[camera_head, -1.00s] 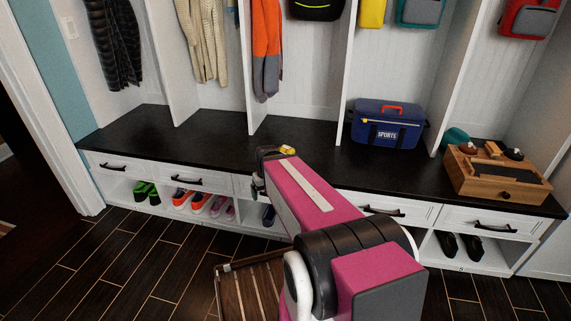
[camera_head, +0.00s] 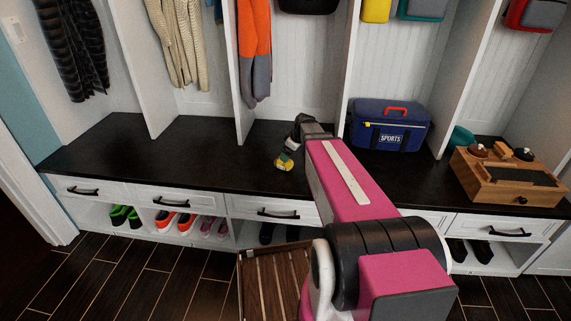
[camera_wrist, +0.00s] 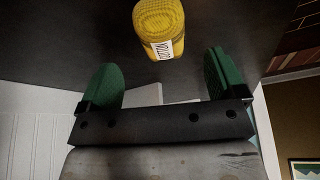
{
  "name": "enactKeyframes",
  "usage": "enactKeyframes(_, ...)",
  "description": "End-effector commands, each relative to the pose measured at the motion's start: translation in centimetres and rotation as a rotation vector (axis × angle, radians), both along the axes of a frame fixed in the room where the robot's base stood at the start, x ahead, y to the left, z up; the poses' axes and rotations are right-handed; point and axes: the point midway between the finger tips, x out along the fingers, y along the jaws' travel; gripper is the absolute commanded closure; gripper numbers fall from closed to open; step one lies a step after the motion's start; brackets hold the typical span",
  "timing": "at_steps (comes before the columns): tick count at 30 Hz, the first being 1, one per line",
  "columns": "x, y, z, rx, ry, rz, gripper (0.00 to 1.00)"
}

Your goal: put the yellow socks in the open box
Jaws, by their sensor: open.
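The yellow socks (camera_head: 284,162), a rolled bundle with a white label, lie on the black bench top left of the sports bag. They also show in the wrist view (camera_wrist: 160,27), beyond my fingertips and roughly centred between them. My gripper (camera_wrist: 163,76) is open and empty, with green finger pads apart on either side. In the head view my gripper (camera_head: 293,145) is beside the socks, its far end partly hidden by my arm. A slatted brown wooden box (camera_head: 275,285) stands on the floor in front of the bench, partly hidden by my arm; I cannot tell whether it is the open box.
A blue sports bag (camera_head: 389,125) and a wooden case (camera_head: 512,180) with brushes on top stand on the bench to the right. White dividers (camera_head: 245,75) rise behind it. Shoes (camera_head: 170,222) sit in cubbies below. The left bench top (camera_head: 130,150) is clear.

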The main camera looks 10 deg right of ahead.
Motion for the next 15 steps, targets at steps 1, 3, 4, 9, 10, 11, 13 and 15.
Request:
enactKeyframes(1,0.3,0.3,-0.8,0.000,0.002,0.001,0.11)
enactKeyframes(3,0.5,0.5,-1.6,0.000,0.002,0.001,0.11)
enactKeyframes(4,0.5,0.6,-1.8,0.000,0.002,0.001,0.11)
enactKeyframes(9,0.7,0.9,-2.6,0.001,0.001,-0.001,0.11)
enactKeyframes(10,0.8,0.9,-2.8,0.000,0.002,-0.001,0.11)
enactKeyframes(11,0.9,1.0,-3.1,0.000,0.002,-0.001,0.11)
enactKeyframes(13,1.1,1.3,-4.0,0.001,0.002,0.000,0.11)
enactKeyframes(15,1.3,1.6,-5.0,0.001,0.002,0.000,0.11)
